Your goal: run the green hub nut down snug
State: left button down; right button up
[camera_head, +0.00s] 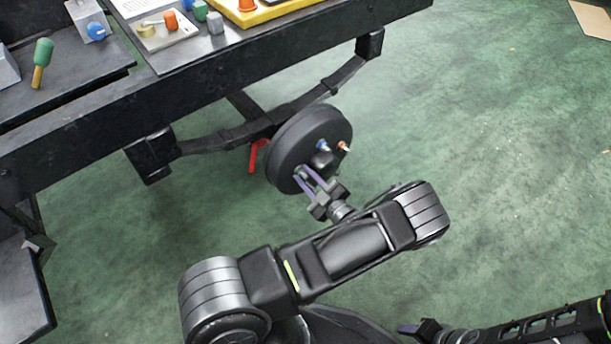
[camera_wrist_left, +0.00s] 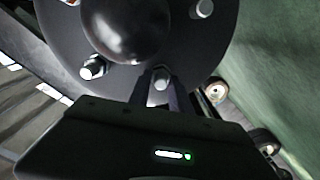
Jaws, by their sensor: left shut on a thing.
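The round dark hub (camera_head: 285,150) hangs at the end of a bar under the bench. Its face carries a blue nut (camera_head: 323,146) and an orange nut (camera_head: 345,147) on studs, around a dark domed centre (camera_wrist_left: 128,28). My left gripper (camera_head: 306,174) is at the hub's lower left. Its fingers close around a stud whose pale tip (camera_wrist_left: 161,78) shows between them in the left wrist view. The nut there, taken as the green hub nut, is mostly hidden by the fingers. My right gripper (camera_head: 412,328) is at the bottom edge, away from the hub; its jaw state is unclear.
A red part (camera_head: 255,156) sits behind the hub. The black bench (camera_head: 100,107) above holds a green-headed tool (camera_head: 42,62), a tray (camera_head: 168,36) and small coloured pieces. The green floor to the right is open.

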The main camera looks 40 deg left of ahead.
pick_arm(q)
jog(key=shift+d+f+m, duration=0.1)
jog(key=shift+d+m, duration=0.05)
jog(key=shift+m, duration=0.15)
jog(key=c, duration=1.2)
grip_release()
jog(key=shift+p+v, duration=0.6)
jog(key=shift+v, duration=3.25)
